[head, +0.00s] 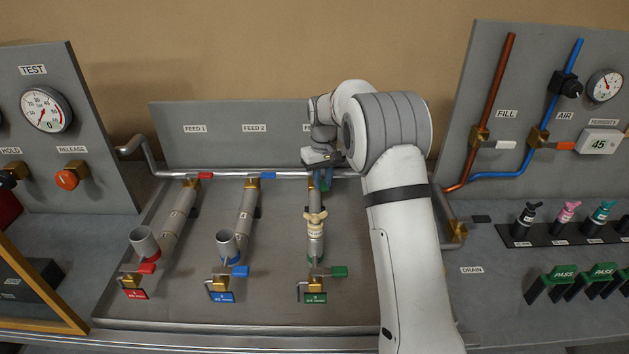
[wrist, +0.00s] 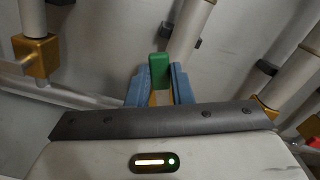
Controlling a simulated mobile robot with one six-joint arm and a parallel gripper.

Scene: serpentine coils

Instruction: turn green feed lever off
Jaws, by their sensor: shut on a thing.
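The green feed lever (wrist: 159,70) stands between the two blue fingers of my gripper (wrist: 159,88) in the wrist view, and the fingers are shut on it. In the head view my gripper (head: 322,180) is at the top of the third pipe (head: 315,235), at the header pipe (head: 265,174). My gripper and arm mostly hide the lever there, so its exact angle is hard to tell. The brass valve body shows only in small part below the fingers.
The red feed lever (head: 205,175) and blue feed lever (head: 268,175) lie along the header pipe to the left. A lower green lever (head: 338,271) sits at the third pipe's outlet. A grey panel (head: 225,135) stands behind. The fill and air panel (head: 545,110) rises right of my arm.

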